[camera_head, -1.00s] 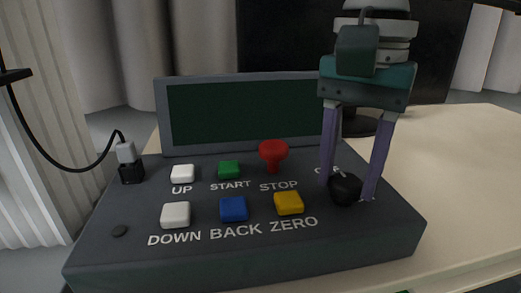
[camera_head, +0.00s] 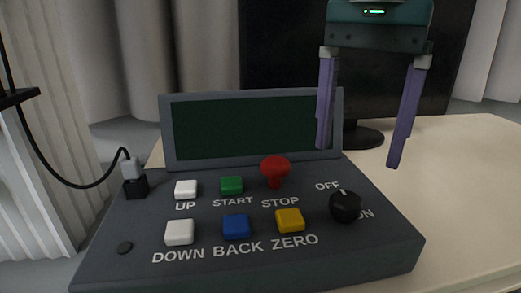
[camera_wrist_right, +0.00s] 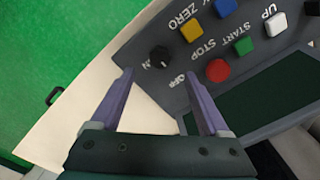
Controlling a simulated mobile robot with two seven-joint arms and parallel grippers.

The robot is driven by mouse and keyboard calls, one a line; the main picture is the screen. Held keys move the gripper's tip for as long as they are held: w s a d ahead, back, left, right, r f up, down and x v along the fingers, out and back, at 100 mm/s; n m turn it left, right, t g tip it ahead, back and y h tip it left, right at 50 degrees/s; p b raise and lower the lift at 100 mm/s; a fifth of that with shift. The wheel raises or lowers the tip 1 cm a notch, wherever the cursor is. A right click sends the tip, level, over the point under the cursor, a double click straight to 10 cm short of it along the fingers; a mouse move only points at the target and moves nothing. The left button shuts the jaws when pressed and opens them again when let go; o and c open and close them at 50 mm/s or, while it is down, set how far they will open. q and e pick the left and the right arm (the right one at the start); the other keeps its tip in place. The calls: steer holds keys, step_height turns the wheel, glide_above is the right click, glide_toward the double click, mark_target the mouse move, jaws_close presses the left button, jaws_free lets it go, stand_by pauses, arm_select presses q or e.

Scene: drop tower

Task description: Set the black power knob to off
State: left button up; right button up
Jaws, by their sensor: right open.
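The black power knob (camera_head: 345,207) sits at the right of the control panel, between the OFF and ON labels. A small white mark on its top edge points up toward OFF. It also shows in the right wrist view (camera_wrist_right: 159,57), beyond the fingertips. My right gripper (camera_head: 358,155) is open and empty, raised above and behind the knob and apart from it. Its two purple fingers are spread wide, and also show in the right wrist view (camera_wrist_right: 159,74). My left gripper is not in view.
The panel (camera_head: 350,258) carries a red STOP button (camera_head: 275,168), a yellow ZERO button (camera_head: 289,220) and several other buttons left of the knob. A dark screen (camera_head: 250,127) stands behind them. A monitor (camera_head: 285,60) is at the back. The pale table (camera_head: 460,190) is clear at right.

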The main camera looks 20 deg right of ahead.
step_height(320, 180, up, 3)
steer(key=shift+f, duration=0.1)
stand_by(0.4)
